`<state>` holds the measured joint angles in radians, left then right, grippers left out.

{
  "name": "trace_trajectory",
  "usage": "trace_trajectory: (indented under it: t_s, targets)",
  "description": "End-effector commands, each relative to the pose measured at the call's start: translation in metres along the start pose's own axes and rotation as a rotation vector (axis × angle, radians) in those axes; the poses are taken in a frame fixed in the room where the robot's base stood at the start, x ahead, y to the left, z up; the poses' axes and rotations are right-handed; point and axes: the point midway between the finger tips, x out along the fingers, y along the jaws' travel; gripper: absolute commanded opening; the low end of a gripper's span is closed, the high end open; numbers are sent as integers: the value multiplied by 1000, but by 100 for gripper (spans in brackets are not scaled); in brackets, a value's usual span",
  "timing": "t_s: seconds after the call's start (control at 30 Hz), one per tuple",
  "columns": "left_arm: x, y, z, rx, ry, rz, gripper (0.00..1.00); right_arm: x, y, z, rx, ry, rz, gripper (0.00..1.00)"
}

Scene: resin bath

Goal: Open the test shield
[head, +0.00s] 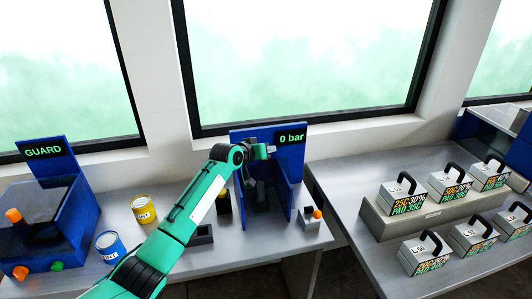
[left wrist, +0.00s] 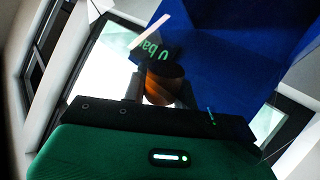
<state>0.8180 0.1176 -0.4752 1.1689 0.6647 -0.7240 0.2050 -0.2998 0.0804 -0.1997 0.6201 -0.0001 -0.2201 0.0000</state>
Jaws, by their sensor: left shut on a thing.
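The blue test station (head: 295,165) stands on the bench at the centre, with a display reading "0 bar" (head: 291,137). The display also shows, tilted, in the left wrist view (left wrist: 157,48). My left gripper (head: 268,150) is at the upper front of the station, just left of the display. It is shut on a rounded orange-brown knob (left wrist: 164,86), which shows in the left wrist view. I take the knob to be the shield's handle. The shield panel itself is hard to make out, and my arm hides part of the station's left side. My right gripper is not in view.
A blue GUARD machine (head: 45,215) stands at the left, beside a yellow can (head: 143,209) and a blue can (head: 110,246). A small box with an orange button (head: 312,222) is right of the station. Several handled blocks stand on and before a grey rack (head: 375,226).

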Motion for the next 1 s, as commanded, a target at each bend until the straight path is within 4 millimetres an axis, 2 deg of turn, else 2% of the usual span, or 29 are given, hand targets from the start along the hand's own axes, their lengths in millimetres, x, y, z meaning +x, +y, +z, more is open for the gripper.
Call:
trace_trajectory:
  t_s: [0.1, 0.53, 0.57, 0.67, 1.0]
  targets:
    - [0, 0, -6, -17, -12, 1, 0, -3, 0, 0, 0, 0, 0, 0]
    - [1, -1, -7, -25, -20, 1, 0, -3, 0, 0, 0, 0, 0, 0]
    - [1, -1, -7, -25, -20, 1, 30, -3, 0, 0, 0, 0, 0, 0]
    - [1, -1, -6, -24, -20, 1, 50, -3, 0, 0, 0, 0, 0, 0]
    - [-1, -1, -6, -23, -21, 1, 50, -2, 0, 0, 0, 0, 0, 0]
